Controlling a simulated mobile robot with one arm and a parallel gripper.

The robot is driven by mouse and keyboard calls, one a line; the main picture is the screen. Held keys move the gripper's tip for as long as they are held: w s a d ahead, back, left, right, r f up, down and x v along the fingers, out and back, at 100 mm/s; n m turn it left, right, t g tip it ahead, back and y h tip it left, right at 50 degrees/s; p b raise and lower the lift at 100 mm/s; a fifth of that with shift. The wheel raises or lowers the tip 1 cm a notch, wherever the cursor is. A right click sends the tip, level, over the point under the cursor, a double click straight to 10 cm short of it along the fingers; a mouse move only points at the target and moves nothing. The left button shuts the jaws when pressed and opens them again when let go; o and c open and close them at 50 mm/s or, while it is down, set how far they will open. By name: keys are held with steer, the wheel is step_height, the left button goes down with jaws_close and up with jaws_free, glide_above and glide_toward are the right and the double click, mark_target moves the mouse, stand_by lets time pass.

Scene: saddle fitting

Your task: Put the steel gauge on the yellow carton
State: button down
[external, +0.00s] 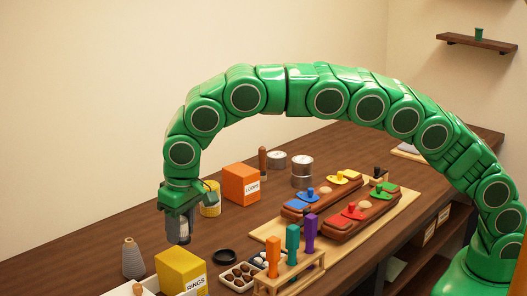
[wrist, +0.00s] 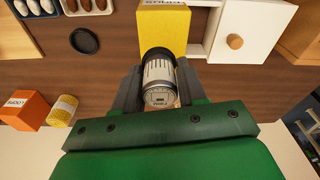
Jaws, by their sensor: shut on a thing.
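My gripper (external: 181,228) is shut on the steel gauge (wrist: 160,85), a silver cylinder with a dark end and a marked white face. It shows between the two jaws in the wrist view, and the jaws mostly hide it in the external view. The yellow carton (external: 180,272), labelled RINGS, stands on the table at the front left. It also shows at the top of the wrist view (wrist: 163,25), where the gauge's dark end overlaps its near edge. In the external view the gripper hangs above and just behind the carton. I cannot tell whether the gauge touches it.
A white drawer box (wrist: 240,30) with a wooden knob adjoins the carton. A grey thread cone (external: 132,258) stands to its left. A black round dish (external: 224,256) and an orange LOOPS carton (external: 241,184) are nearby. A rack of coloured-handled tools (external: 290,275) stands front centre.

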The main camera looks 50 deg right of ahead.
mark_target(179, 259)
steer(key=shift+w+a+f, duration=0.2)
steer(key=shift+w+f, duration=0.05)
steer(key=shift+f, duration=0.15)
steer(key=shift+w+a+f, duration=0.2)
steer(key=shift+f, duration=1.55)
steer(key=shift+f, duration=0.15)
steer(key=c, duration=0.6)
jaws_free()
steer(key=shift+c, duration=0.2)
steer(key=r, duration=0.4)
steer(key=s+r, duration=0.1)
steer(key=r, duration=0.7)
steer(key=shift+s+d, duration=0.15)
steer(key=shift+s, duration=0.1)
